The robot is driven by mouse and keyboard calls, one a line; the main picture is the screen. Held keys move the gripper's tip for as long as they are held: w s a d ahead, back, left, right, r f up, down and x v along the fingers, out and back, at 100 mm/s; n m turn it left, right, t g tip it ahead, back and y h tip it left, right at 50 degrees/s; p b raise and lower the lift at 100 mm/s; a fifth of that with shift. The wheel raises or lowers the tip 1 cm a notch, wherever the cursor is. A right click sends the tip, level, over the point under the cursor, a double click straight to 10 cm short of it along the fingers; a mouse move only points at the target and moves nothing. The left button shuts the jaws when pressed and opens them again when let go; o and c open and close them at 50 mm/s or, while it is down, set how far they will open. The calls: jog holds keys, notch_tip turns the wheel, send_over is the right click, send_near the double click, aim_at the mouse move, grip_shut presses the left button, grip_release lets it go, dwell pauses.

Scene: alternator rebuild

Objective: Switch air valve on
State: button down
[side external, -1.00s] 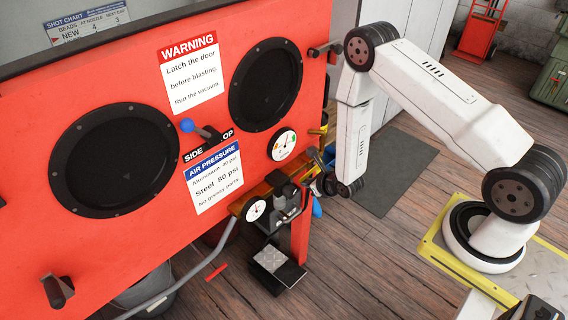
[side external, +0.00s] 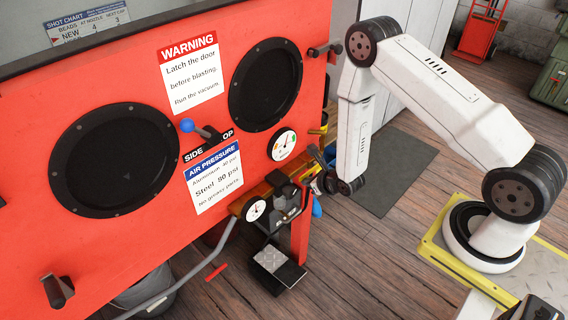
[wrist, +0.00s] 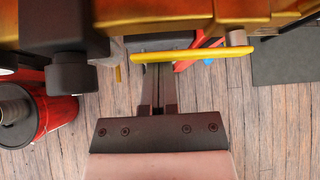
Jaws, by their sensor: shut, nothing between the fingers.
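In the wrist view a long yellow handle (wrist: 195,52) lies crosswise below a brass-coloured body (wrist: 180,14), probably the air valve. My gripper (wrist: 157,72) is shut and empty. Its fingertips end at or just under the handle's left half; I cannot tell whether they touch it. In the side view my gripper (side external: 315,153) is beside the right end of the red cabinet, right of the pipework, and looks small and dark. The valve's handle is hard to make out there.
A black knob (wrist: 72,76) hangs at the left in the wrist view, above a red can (wrist: 50,115). The red cabinet (side external: 110,255) carries gauges, a blue-knobbed lever (side external: 187,126) and two round black ports.

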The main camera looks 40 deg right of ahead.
jog(key=s+r, duration=0.2)
jog(key=s, duration=0.6)
jog(key=shift+r, duration=0.3)
dwell(0.6)
notch_tip(320, 180, up, 11)
jog(key=a+n+g, duration=0.2)
jog(key=n+g, duration=0.2)
jog(key=n, duration=1.5)
jog(key=s+a+r+n+g, duration=0.1)
jog(key=s+r+n, duration=0.2)
jog(key=r+n, duration=0.2)
jog(key=s+a+r+n+g, duration=0.2)
jog(key=r+n, duration=0.3)
jog(key=n, duration=0.6)
jog(key=shift+s+g+y, duration=0.3)
jog(key=shift+s+y, duration=0.1)
jog(key=shift+s, duration=0.35)
